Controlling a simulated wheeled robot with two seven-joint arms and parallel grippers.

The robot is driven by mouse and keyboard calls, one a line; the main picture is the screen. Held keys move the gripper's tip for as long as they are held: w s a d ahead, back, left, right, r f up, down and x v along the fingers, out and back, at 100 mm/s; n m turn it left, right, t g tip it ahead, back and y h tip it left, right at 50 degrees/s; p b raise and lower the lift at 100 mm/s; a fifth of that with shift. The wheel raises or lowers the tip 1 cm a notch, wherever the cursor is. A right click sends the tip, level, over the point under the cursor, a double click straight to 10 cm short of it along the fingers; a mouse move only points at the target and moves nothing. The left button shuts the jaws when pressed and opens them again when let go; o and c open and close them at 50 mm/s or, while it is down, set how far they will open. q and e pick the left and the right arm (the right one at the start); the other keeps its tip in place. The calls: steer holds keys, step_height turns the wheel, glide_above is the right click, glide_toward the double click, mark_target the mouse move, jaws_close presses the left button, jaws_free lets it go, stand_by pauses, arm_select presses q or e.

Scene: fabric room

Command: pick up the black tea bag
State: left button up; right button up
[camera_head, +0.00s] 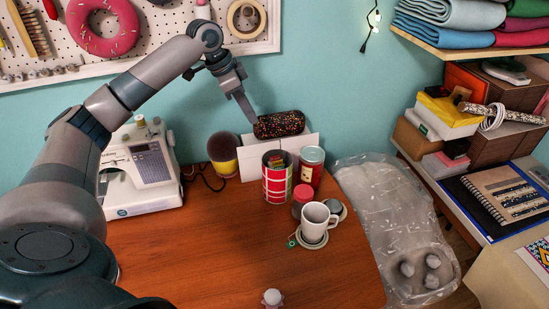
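No black tea bag shows clearly. A small green tag (292,242) hangs beside a white mug (314,222), which stands on a saucer (313,243); whether a tea bag is in the mug I cannot tell. The finger gap is not clear. My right gripper is not in view.
A white box (255,163) sits under the speckled case. A sewing machine (140,170) and a dark round object (222,150) stand left. The front of the wooden table (215,255) is mostly clear.

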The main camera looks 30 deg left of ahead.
arm_select(q)
steer(key=p, duration=0.4)
glide_toward(275, 156)
steer(key=f, duration=0.2)
steer(key=shift+w+d, duration=0.3)
steer(key=shift+w, duration=0.05)
steer(key=shift+f, duration=0.15)
steer(key=shift+w+d+f+p, duration=0.2)
steer(key=shift+f+p, duration=0.3)
steer(key=shift+p, duration=0.05)
steer(key=p+x, duration=0.1)
steer(key=x, duration=0.2)
steer(key=shift+w+f, duration=0.1)
steer(key=shift+f, duration=0.35)
jaws_close()
